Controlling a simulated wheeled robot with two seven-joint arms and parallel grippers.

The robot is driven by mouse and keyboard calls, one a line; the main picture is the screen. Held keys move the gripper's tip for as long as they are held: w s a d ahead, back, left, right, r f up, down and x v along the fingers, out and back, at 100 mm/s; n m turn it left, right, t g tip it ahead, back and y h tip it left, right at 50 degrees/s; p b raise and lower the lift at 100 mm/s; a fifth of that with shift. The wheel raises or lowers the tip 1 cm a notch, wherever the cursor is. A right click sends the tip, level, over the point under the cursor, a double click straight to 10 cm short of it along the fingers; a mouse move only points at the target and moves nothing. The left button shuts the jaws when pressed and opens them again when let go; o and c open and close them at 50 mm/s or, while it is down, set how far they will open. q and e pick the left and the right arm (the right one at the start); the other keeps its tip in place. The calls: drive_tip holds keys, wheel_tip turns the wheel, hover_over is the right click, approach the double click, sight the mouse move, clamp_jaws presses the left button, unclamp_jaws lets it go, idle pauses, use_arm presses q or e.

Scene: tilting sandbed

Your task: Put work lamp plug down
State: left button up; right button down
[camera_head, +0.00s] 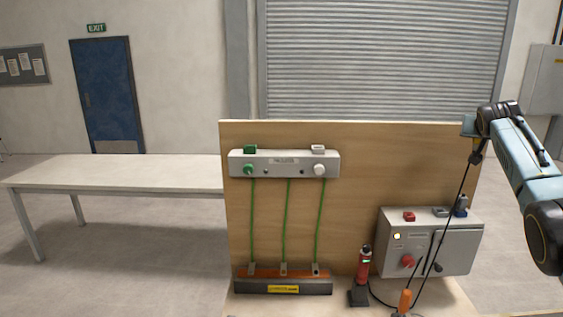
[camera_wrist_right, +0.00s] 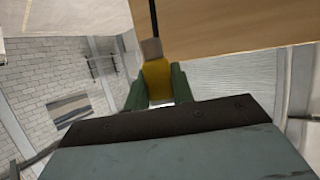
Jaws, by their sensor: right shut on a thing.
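My right gripper (camera_head: 476,146) is raised at the right, beside the upper right edge of the wooden board. In the right wrist view its green fingers (camera_wrist_right: 158,86) are shut on a yellow plug (camera_wrist_right: 156,74) with a beige end (camera_wrist_right: 151,48). A black cable (camera_wrist_right: 154,16) leads from that end. In the head view the cable (camera_head: 457,195) hangs down past the grey control box toward the bench. The plug is held in the air, apart from the board and the box. In the head view it is small and dark. My left gripper is not in view.
The grey control box (camera_head: 452,252) has several coloured parts on top. A red and black upright device (camera_head: 364,262) and an orange handle (camera_head: 404,301) stand before it. A white strip (camera_head: 284,163) with green cables is on the wooden board (camera_head: 375,180). A bare table (camera_head: 115,172) stands left.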

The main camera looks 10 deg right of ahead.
drive_tip(key=s+a+f+n+t+y, duration=0.1)
drive_tip(key=s+a+f+n+y, duration=0.15)
drive_tip(key=a+f, duration=0.7)
drive_tip(key=s+a+f+n+t+y, duration=0.15)
drive_tip(key=s+a+f, duration=0.25)
drive_tip(key=a+f, duration=0.6)
drive_tip(key=s+a+f+n+y, duration=0.2)
drive_tip(key=s+a+y, duration=0.1)
drive_tip(key=s+a, duration=0.65)
drive_tip(key=s+a+f+n+y, duration=0.2)
drive_tip(key=s+a+f+n, duration=0.1)
drive_tip(key=s+a, duration=0.6)
drive_tip(key=s+a+m, duration=0.1)
drive_tip(key=a, duration=0.6)
wheel_tip(320, 180, down, 18)
drive_tip(key=b, duration=1.8)
drive_tip(key=shift+d+t+h, duration=0.2)
drive_tip(key=shift+t+h, duration=0.1)
drive_tip(key=shift+t, duration=0.05)
